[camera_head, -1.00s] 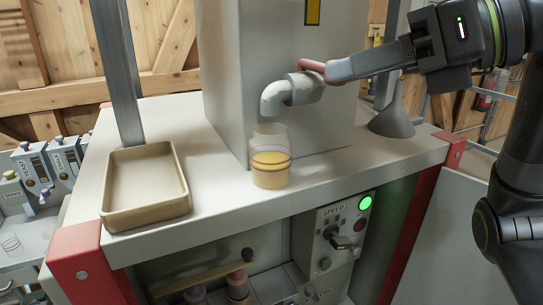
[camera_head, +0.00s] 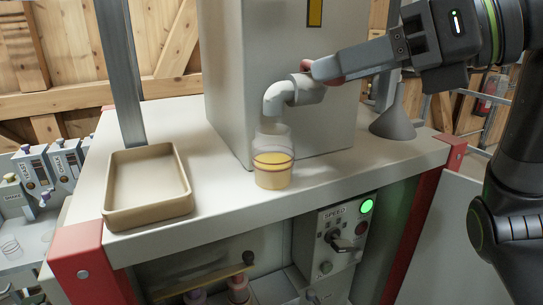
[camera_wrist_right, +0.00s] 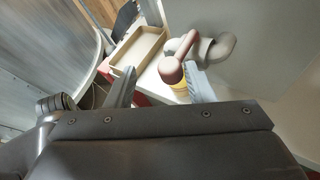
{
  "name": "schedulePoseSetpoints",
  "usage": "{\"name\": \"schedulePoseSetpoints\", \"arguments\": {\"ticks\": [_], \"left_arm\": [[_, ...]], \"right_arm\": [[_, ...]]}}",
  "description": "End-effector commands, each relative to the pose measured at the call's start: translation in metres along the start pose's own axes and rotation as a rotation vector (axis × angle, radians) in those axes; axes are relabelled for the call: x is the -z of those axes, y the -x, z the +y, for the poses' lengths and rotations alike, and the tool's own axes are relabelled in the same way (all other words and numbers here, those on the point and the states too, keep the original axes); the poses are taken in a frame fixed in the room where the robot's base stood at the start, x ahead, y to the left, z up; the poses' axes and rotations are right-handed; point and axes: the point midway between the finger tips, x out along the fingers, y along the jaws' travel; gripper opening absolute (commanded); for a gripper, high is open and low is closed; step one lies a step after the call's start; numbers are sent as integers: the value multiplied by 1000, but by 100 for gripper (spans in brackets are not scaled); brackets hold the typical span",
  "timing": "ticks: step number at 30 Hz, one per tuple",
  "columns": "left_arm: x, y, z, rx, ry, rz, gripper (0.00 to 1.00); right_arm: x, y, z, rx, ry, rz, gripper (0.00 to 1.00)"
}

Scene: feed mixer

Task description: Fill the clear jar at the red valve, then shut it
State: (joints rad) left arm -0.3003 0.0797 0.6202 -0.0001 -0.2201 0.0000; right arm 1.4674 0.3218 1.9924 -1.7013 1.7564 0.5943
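The clear jar (camera_head: 272,172) stands upright on the bench top beneath the grey pipe spout (camera_head: 276,96), holding yellow feed to about the dark line around it. The red valve (camera_head: 305,66) has a handle at the pipe's right end, partly hidden by my right gripper (camera_head: 318,71). In the right wrist view the red handle (camera_wrist_right: 173,68) lies between the two spread fingers of the right gripper (camera_wrist_right: 159,70), closer to the right finger. The gripper is open. The jar shows only partly there, behind the handle. My left gripper is out of view.
An empty tan tray (camera_head: 112,217) sits left on the bench top. A grey funnel (camera_head: 394,124) stands at the right, behind my right arm. The tall grey housing (camera_head: 228,85) rises behind the jar. A speed panel (camera_head: 331,245) with a lit green lamp is below the bench edge.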

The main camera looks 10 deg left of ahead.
Motion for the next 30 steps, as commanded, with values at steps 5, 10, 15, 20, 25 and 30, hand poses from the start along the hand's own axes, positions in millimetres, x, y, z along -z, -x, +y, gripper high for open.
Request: {"name": "schedulePoseSetpoints", "arguments": {"ticks": [5, 10, 15, 20, 25, 30], "left_arm": [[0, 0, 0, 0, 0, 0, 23], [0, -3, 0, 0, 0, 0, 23], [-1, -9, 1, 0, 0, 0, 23], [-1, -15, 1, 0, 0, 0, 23], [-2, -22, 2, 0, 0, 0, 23], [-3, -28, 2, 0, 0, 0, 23]], "right_arm": [[0, 0, -1, 2, -2, 0, 48], [0, 9, -2, 6, -1, 0, 48], [1, 30, -2, 8, -2, -2, 48], [1, 54, -2, 8, -2, -2, 48], [1, 81, -2, 7, -3, -2, 48], [2, 111, -2, 7, -3, -2, 48]]}}
